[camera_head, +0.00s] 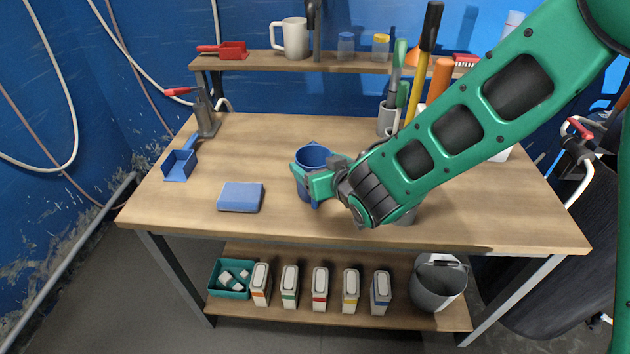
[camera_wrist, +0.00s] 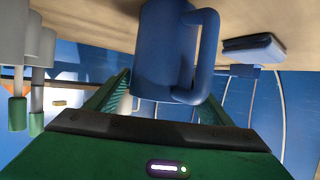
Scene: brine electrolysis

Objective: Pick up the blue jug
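My gripper (camera_head: 318,180) is at the jug's right front side in the head view, with a green finger across the lower part of the jug. In the wrist view the jug (camera_wrist: 163,50) fills the upper middle, its handle to the right. My gripper's fingers (camera_wrist: 165,92) are spread wide, one to each side of the jug. The right fingertip is hidden behind the jug and handle. No firm contact is visible.
A blue sponge-like block (camera_head: 240,197) and a blue scoop (camera_head: 180,165) lie left of the jug. A grey holder with tools (camera_head: 388,118) stands behind my arm. A back shelf (camera_head: 262,62) carries a white mug (camera_head: 291,38).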

